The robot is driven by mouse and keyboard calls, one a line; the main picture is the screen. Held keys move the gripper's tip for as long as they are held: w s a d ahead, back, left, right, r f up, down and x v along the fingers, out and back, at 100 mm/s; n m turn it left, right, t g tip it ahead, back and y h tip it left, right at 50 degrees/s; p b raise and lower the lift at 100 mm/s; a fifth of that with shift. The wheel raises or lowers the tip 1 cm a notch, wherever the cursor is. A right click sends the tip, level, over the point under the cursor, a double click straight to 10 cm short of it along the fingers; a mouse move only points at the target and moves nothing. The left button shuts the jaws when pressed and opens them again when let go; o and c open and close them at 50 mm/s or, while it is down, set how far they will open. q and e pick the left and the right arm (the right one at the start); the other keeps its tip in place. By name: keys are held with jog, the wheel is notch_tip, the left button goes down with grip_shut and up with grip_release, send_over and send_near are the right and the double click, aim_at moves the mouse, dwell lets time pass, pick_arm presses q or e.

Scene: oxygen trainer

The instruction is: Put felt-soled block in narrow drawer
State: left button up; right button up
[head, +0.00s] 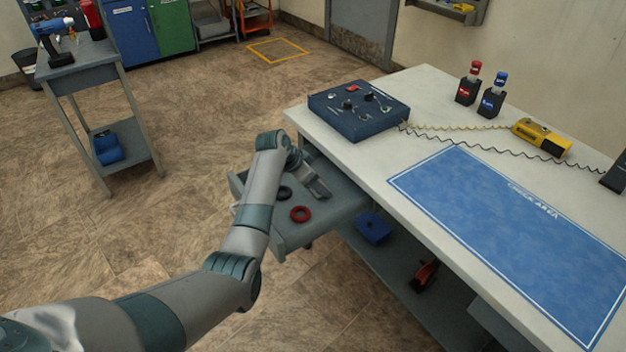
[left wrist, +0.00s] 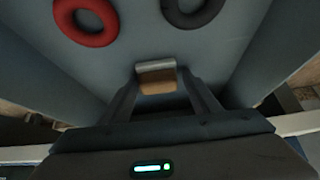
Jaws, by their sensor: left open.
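The drawer (head: 262,229) stands open under the white-topped workbench. My left gripper (head: 318,188) reaches over and into it. In the left wrist view a small block (left wrist: 156,78), grey on one face and brown on another, sits between the fingertips of my left gripper (left wrist: 160,84), over the drawer floor (left wrist: 150,30). The fingers are open beside the block; I cannot tell whether they touch it. In the head view the block is hidden or too small to make out. My right gripper is not in view.
A red ring (head: 300,214) and a black ring (head: 285,192) lie in the drawer. Above is the workbench top (head: 350,155) with a blue panel box (head: 357,112). A blue box (head: 373,227) sits on the lower shelf. Open floor lies to the left.

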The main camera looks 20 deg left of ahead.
pick_arm(q)
jog(key=shift+s+d, duration=0.25)
jog(key=shift+s, duration=0.15)
jog(key=w+v, duration=0.1)
jog(key=v, duration=1.1)
jog(key=shift+r, duration=0.25)
jog(key=shift+s+a, duration=0.1)
